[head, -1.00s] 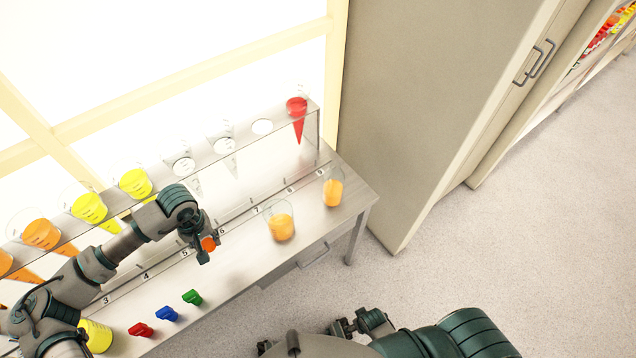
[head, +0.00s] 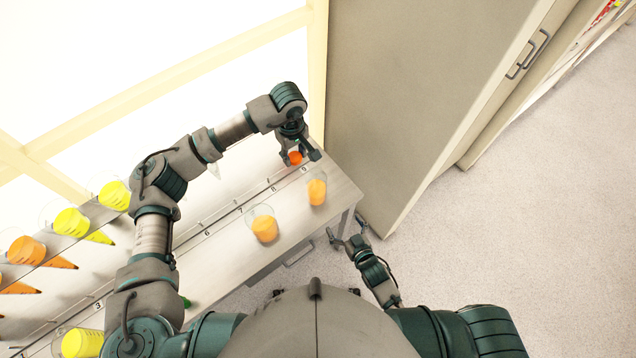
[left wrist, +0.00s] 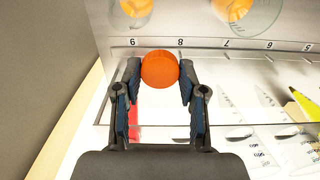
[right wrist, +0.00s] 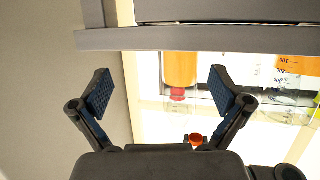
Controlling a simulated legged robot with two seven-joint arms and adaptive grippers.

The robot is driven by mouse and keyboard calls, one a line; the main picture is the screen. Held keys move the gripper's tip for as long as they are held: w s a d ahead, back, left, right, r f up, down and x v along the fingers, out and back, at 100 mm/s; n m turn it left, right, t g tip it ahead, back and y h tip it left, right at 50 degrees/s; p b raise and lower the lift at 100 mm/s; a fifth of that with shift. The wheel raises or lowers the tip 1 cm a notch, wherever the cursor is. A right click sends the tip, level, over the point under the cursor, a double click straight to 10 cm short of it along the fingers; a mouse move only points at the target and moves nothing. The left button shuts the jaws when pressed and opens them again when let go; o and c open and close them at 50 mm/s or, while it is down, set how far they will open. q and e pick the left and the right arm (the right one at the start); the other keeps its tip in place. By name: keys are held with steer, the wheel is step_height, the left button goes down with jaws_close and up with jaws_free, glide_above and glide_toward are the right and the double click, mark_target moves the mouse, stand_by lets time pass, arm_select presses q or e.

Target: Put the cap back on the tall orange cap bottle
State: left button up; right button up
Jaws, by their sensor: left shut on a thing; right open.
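The orange cap (head: 295,158) is held between the fingers of my left gripper (head: 299,156), and it shows clearly in the left wrist view (left wrist: 160,69). The gripper is above the back part of the bench, behind the tall bottle. The tall bottle (head: 317,191) stands upright near the bench's right end with orange juice in it. It appears partly at the top of the left wrist view (left wrist: 135,7) and in the right wrist view (right wrist: 180,70). My right gripper (head: 346,228) is open and empty by the bench's front right corner, apart from the bottle.
A wider beaker (head: 264,229) of orange juice stands left of the bottle. A tall cabinet (head: 400,90) stands right of the bench (head: 225,268). My left arm hides much of the bench's left part.

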mark_target(323, 189)
arm_select(q)
steer(key=d, duration=0.2)
steer(key=d+r+n, duration=0.1)
steer(key=d, duration=0.1)
steer(key=d+r+n+p, duration=0.1)
steer(key=d, duration=0.1)
steer(key=shift+d+r, duration=0.15)
steer(key=shift+d, duration=0.05)
steer(key=shift+s+d, duration=0.1)
steer(key=shift+d, duration=0.2)
arm_select(e)
step_height(323, 189, up, 10)
steer(key=a+n+t+y, duration=0.1)
steer(key=a+t+y, duration=0.1)
steer(key=t+y, duration=0.1)
arm_select(q)
steer(key=shift+a, duration=0.9)
steer(key=shift+d, duration=0.55)
arm_select(e)
steer(key=x, duration=1.2)
steer(key=shift+a, duration=0.2)
arm_select(q)
steer(key=shift+a, duration=0.55)
arm_select(e)
steer(key=shift+w+a, duration=0.35)
steer(key=shift+a, duration=0.3)
arm_select(q)
steer(key=shift+d, duration=0.1)
arm_select(e)
steer(key=shift+d, duration=0.1)
